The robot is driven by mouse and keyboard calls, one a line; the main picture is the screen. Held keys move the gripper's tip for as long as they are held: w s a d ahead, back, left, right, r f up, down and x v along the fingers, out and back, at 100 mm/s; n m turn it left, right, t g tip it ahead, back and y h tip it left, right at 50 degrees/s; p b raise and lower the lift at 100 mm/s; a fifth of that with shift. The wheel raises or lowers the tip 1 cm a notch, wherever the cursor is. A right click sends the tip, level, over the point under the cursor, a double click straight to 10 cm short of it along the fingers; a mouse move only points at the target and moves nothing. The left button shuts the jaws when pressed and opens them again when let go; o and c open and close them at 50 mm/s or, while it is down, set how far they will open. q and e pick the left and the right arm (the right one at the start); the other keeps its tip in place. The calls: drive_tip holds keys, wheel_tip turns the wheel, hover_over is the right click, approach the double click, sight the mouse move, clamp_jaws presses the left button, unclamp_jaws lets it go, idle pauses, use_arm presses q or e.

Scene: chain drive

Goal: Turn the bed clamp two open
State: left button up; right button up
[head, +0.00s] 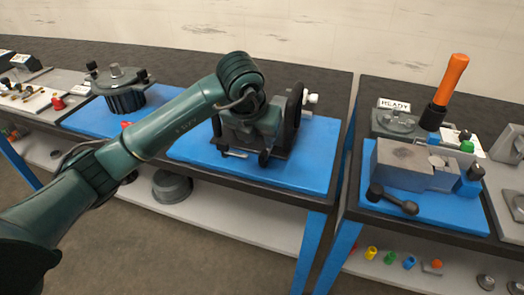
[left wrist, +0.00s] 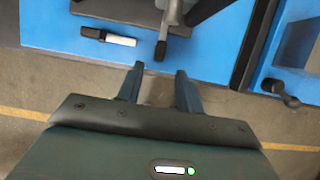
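A dark machine (head: 265,130) with a wheel stands on the middle blue mat, partly hidden behind my left arm. Two levers show at its front edge: a white-handled one (head: 235,154), also in the left wrist view (left wrist: 120,40), and a dark-tipped one (head: 264,158), also in the left wrist view (left wrist: 161,48). I cannot tell which is bed clamp two; no label is readable. In the left wrist view my left gripper (left wrist: 158,83) is open and empty, its fingers apart from both levers. In the head view its fingers are hidden. My right gripper is not in view.
The middle blue mat (head: 305,165) lies on a bench with a lower shelf. A gap separates it from the right bench, which has a grey block (head: 405,160), an orange-handled tool (head: 447,88) and a black-knobbed lever (head: 400,203). A ribbed pot (head: 122,95) stands left.

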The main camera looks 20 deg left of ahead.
sight(262, 154)
use_arm(q)
drive_tip(key=x, duration=0.8)
drive_tip(key=shift+p, duration=0.3)
clamp_jaws()
